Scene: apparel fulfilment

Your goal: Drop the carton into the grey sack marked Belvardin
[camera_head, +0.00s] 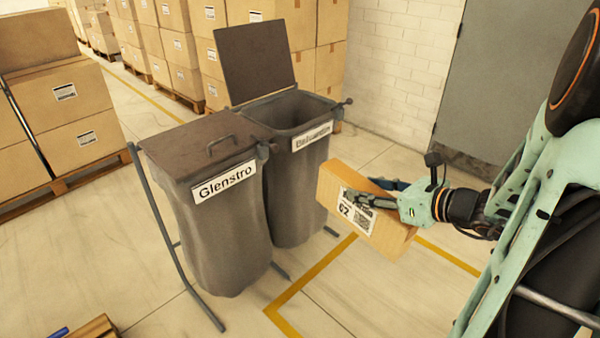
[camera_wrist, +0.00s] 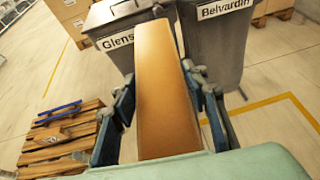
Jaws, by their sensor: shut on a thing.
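The carton (camera_head: 362,212) is a small brown box with a white label, held in my gripper (camera_head: 375,192). In the wrist view the carton (camera_wrist: 163,90) sits between the two fingers of my gripper (camera_wrist: 160,110). The grey sack marked Belvardin (camera_head: 293,170) hangs in a stand with its dark lid (camera_head: 256,62) raised and its mouth open. Its label also shows in the wrist view (camera_wrist: 226,8). The carton is in front of and to the right of this sack in the head view, outside it.
A second grey sack marked Glenstro (camera_head: 223,228) stands to the left with its lid shut. Stacked boxes on pallets (camera_head: 65,120) fill the left and back. A wooden pallet with a blue item (camera_wrist: 60,135) lies on the floor. Yellow lines mark the floor; a grey door (camera_head: 500,80) is behind.

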